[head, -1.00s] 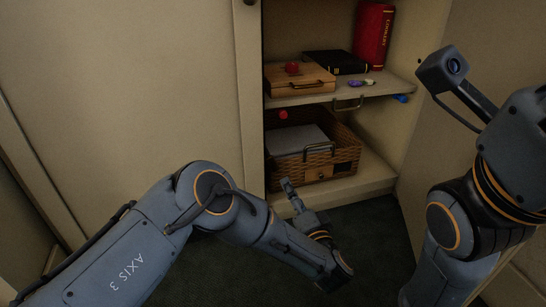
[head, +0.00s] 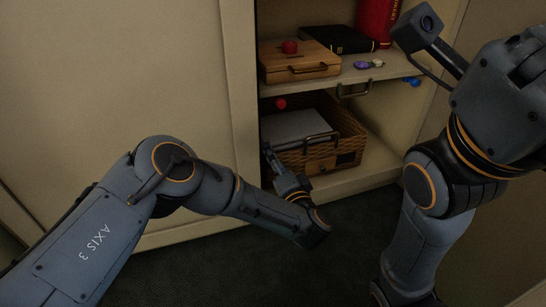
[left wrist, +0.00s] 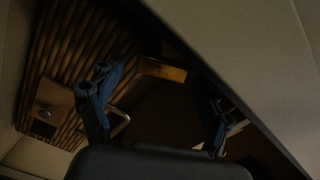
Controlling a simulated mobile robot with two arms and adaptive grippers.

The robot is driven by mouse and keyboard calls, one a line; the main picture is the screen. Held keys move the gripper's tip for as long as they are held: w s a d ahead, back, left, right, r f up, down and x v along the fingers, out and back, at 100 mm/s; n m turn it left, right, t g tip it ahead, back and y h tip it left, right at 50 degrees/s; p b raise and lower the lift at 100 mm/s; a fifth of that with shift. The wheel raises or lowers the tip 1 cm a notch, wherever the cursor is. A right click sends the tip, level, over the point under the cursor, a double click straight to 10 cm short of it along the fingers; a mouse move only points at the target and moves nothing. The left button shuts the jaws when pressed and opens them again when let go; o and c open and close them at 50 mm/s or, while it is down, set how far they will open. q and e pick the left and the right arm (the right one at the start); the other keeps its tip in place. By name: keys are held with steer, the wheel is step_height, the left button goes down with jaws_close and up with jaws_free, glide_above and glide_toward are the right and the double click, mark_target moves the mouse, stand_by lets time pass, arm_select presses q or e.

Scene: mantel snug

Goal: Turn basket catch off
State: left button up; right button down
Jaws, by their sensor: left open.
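The wicker basket (head: 345,140) stands on the lower shelf of the open cupboard, with a grey flat thing (head: 295,124) in it. On its front is a small wooden plate (head: 322,164), the likely catch; its setting is too small to read. In the left wrist view the basket's woven wall (left wrist: 75,45) fills the left, with the wooden plate (left wrist: 54,98) and a dark piece below it. My left gripper (left wrist: 158,110) is open, its fingers close to the basket front, the plate outside them to the left.
A red knob (head: 280,103) shows above the basket. A blue thing (head: 411,82) is at the shelf's right end.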

arm_select(q)
steer(key=c, duration=1.2)
steer(key=shift+r+n, duration=0.15)
steer(key=shift+n, duration=0.65)
steer(key=o, duration=1.2)
